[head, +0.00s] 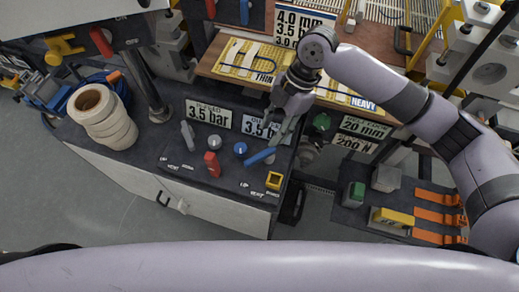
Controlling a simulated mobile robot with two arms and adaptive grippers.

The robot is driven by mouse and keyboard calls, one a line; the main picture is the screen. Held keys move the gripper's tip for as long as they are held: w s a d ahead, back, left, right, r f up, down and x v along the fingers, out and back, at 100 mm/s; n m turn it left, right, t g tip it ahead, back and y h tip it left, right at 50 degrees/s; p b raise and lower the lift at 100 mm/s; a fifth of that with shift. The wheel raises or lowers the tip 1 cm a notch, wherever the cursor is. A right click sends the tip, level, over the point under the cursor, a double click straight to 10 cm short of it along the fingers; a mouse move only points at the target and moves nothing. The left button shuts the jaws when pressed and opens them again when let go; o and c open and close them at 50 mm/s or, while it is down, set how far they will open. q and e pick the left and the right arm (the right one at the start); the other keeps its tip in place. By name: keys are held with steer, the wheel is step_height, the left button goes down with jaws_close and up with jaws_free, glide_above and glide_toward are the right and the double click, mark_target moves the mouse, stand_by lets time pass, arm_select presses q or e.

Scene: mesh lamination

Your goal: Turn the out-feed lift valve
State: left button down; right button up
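A dark control panel lies on top of a white cabinet (225,199). Near its right end is a blue lever (262,157), tilted up to the right, below the partly covered right 3.5 bar sign (256,125). I cannot read which label belongs to this lever. My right gripper (276,126) points down just above it, in front of that sign. Its fingers look apart, with nothing seen between them. I cannot tell whether a fingertip touches the lever. My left gripper is out of view.
Beside the lever stand a blue knob (240,149), a red handle (212,164), a grey lever (188,135) and a yellow block (274,180). White rolls (103,117) stand at the left. A green knob (321,122) is close to the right gripper.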

mark_target(259, 155)
steer(key=p+x, duration=0.2)
steer(key=x, duration=0.8)
steer(key=shift+s+f, duration=0.1)
steer(key=shift+f, duration=0.1)
jaws_close()
stand_by(0.4)
